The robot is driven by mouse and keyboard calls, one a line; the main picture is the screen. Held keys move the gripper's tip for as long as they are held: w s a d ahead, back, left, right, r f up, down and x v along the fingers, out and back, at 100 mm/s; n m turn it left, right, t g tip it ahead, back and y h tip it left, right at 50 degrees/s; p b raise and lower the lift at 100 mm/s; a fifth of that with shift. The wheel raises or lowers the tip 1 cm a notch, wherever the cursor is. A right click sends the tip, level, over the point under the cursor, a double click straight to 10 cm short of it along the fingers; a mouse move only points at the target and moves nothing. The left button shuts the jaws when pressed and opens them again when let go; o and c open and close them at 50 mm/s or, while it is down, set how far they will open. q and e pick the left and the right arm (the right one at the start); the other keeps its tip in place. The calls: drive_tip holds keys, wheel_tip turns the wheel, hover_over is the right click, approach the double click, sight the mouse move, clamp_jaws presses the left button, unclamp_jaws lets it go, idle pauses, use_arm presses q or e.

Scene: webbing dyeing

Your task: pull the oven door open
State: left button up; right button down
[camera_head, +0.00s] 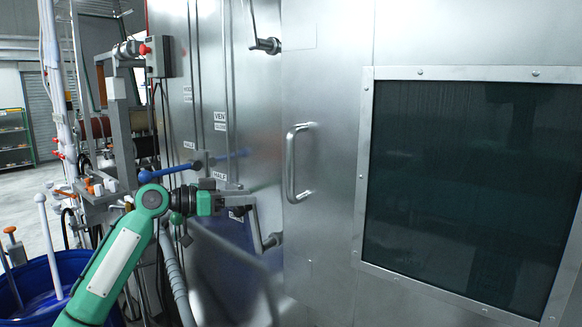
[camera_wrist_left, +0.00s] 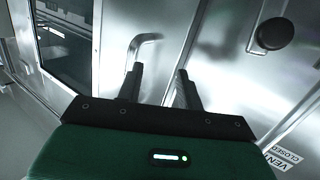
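The oven door (camera_head: 330,60) is a large brushed-metal panel with a dark framed window (camera_head: 465,190); the window also shows in the left wrist view (camera_wrist_left: 70,40). Its bar handle (camera_head: 291,165) stands upright left of the window. In the left wrist view the handle (camera_wrist_left: 146,39) is beyond the fingertips, partly hidden by one finger. My left gripper (camera_head: 245,202) is left of and below the handle, apart from it, near the lower latch lever (camera_head: 271,240). In the left wrist view its two fingers (camera_wrist_left: 159,80) stand apart with nothing between them. My right gripper is not in view.
An upper latch (camera_head: 268,45) sits on the door's left edge. A dark round knob (camera_wrist_left: 276,33) shows in the left wrist view. The space before the door looks clear.

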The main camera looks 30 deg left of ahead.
use_arm(q)
drive_tip(key=s+r+m+h, duration=0.2)
drive_tip(key=s+r, duration=0.2)
drive_tip(key=r, duration=0.4)
drive_tip(key=p, duration=0.7)
hover_over(291, 192)
drive_tip(key=shift+w+a+r, duration=0.15)
drive_tip(key=shift+w+a, duration=0.15)
drive_tip(key=shift+w, duration=0.15)
clamp_jaws()
